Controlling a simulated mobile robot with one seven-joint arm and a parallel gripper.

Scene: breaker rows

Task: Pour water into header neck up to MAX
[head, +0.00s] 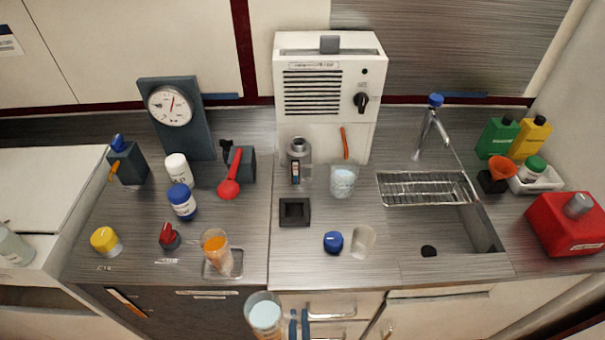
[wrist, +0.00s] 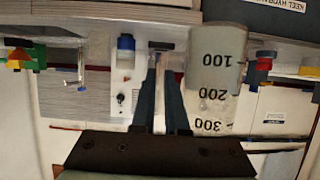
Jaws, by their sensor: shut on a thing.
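My gripper (head: 299,325) is at the bottom edge of the head view, in front of the counter. It is shut on a clear graduated jug (head: 264,312) beside its fingers. The jug is about upright and holds pale blue water. In the wrist view the jug (wrist: 216,75) shows the marks 100, 200 and 300. The held part is hard to make out. The grey metal header neck (head: 298,149) stands at the front of the white panel unit (head: 327,95), with a small coloured gauge strip (head: 295,172) below it. Its MAX mark is too small to read.
A cup of pale liquid (head: 342,182) stands right of the neck, a black square holder (head: 295,212) in front. A blue cap (head: 333,241) and an empty cup (head: 363,241) are nearer. An orange-filled cup (head: 216,252) is left; sink (head: 445,235) right.

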